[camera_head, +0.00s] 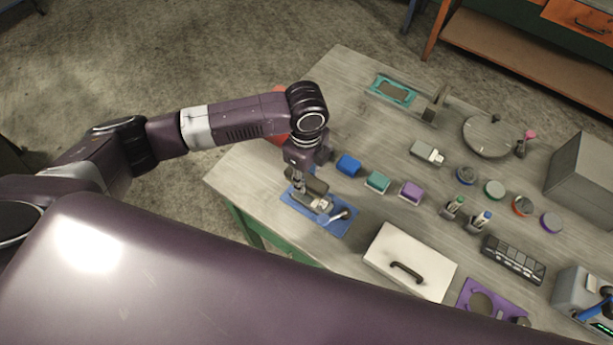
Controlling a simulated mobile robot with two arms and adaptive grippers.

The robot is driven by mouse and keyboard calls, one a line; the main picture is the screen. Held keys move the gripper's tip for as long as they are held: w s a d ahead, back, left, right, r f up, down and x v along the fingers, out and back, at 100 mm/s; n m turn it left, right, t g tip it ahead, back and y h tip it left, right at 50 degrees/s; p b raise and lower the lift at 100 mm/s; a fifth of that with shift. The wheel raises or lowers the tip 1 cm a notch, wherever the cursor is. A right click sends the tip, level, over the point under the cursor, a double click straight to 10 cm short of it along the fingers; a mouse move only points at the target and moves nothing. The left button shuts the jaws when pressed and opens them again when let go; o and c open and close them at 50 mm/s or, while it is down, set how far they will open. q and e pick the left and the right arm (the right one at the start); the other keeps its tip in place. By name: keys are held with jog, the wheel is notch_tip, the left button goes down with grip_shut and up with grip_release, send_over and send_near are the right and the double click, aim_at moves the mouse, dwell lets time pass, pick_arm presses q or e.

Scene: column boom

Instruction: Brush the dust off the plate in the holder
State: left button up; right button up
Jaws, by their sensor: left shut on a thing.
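My left gripper (299,182) points down over the blue mat (333,228) near the table's left edge. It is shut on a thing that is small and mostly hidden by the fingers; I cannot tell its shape. A dark piece and a small silver piece (323,205) show right beside the fingers, low over the mat or on it. A small light-handled tool (341,215) lies on the mat. A thin plate-like piece (434,106) stands in a small holder at the back of the table; dust on it is too small to see. My right gripper is not in view.
Blue (348,165), teal (377,182) and purple (411,192) blocks stand right of the gripper. A white lidded box (409,262) is in front. A teal tray (393,90), a round grey disc (487,137) and a grey box (583,172) are farther off.

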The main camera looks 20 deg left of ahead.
pick_arm(q)
jog(key=shift+d+r+p, duration=0.15)
jog(key=shift+r+p, duration=0.2)
jog(key=shift+r, duration=0.65)
jog(key=shift+r+p, duration=0.6)
jog(key=shift+p, duration=0.1)
jog(key=shift+r, duration=0.15)
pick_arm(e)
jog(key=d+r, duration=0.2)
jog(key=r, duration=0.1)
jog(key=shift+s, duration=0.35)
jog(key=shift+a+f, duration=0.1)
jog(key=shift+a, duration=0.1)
